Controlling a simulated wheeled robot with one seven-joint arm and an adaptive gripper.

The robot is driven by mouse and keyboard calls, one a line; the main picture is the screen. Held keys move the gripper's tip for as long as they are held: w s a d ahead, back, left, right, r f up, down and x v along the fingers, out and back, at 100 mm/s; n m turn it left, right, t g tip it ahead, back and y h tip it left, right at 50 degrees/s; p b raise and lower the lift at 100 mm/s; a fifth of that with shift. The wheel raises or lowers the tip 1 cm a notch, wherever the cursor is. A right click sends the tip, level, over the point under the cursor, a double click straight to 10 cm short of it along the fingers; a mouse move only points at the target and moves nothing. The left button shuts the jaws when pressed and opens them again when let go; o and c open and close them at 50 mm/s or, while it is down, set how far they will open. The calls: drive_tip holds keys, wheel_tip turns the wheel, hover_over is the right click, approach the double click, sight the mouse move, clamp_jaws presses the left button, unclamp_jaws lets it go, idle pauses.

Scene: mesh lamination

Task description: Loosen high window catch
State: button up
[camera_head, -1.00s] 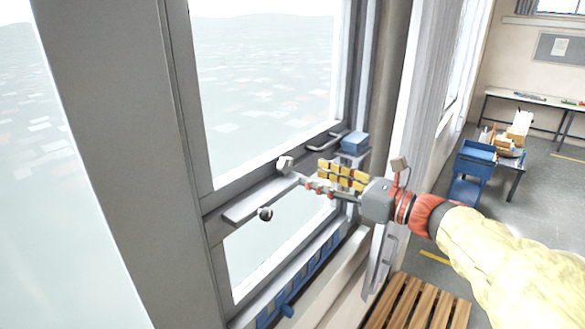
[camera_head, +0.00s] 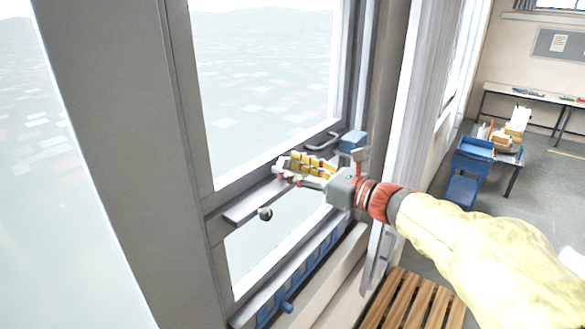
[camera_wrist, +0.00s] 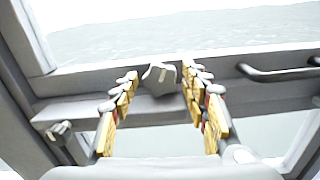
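The window catch looks like a grey faceted knob (camera_wrist: 160,78) on the window's cross rail. My gripper (camera_wrist: 160,84) is open, with one yellow-padded finger on each side of the knob. A small gap shows on both sides, so neither finger seems to touch it. In the head view my gripper (camera_head: 284,170) reaches the rail from the right, and its fingers hide the knob there. A flat grey bar (camera_head: 250,204) runs along the rail below the knob.
A small dark round knob (camera_head: 265,213) sits below the bar's left part. A grey pull handle (camera_head: 322,140) and a blue block (camera_head: 353,140) are close on the right. A blue strip (camera_head: 300,287) lines the lower sill. A wooden slatted bench (camera_head: 415,302) stands below.

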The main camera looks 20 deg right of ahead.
drive_tip(key=c, duration=1)
drive_tip(key=shift+f+b, duration=0.1)
drive_tip(key=shift+b, duration=0.25)
drive_tip(key=shift+f+n+b, duration=0.1)
drive_tip(key=shift+n+b, duration=0.6)
drive_tip(key=shift+b, duration=0.45)
drive_tip(key=n+b, duration=0.1)
drive_tip(key=b, duration=0.2)
drive_tip(key=shift+n, duration=0.3)
drive_tip(key=shift+n+b, duration=0.8)
drive_tip(key=shift+b, duration=0.35)
drive_tip(key=shift+r, duration=0.2)
drive_tip(key=o, duration=1.1)
drive_tip(key=shift+o, duration=0.4)
